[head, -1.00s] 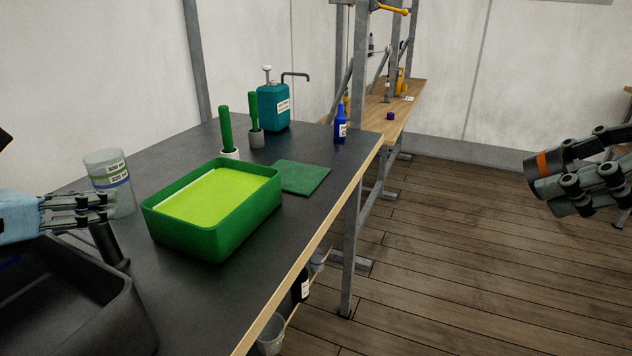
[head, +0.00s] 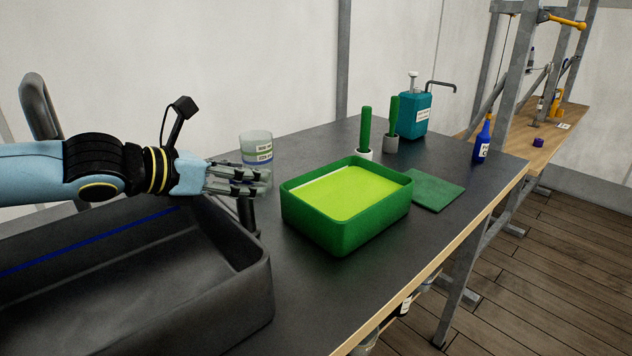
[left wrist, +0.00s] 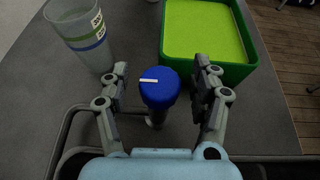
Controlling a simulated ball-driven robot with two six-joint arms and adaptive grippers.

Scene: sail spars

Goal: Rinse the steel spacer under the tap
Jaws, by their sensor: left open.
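A grey arched pipe (head: 38,100), which looks like the tap, rises behind the sink at far left. I see no steel spacer. My right gripper is out of view.
A clear cup (head: 256,147) stands just behind my left fingers. A green tray (head: 345,235) with a lime inside lies to the right, beside a green mat (head: 438,192). Green-handled tools, a teal dispenser (head: 413,118) and a blue bottle (head: 482,140) stand farther back.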

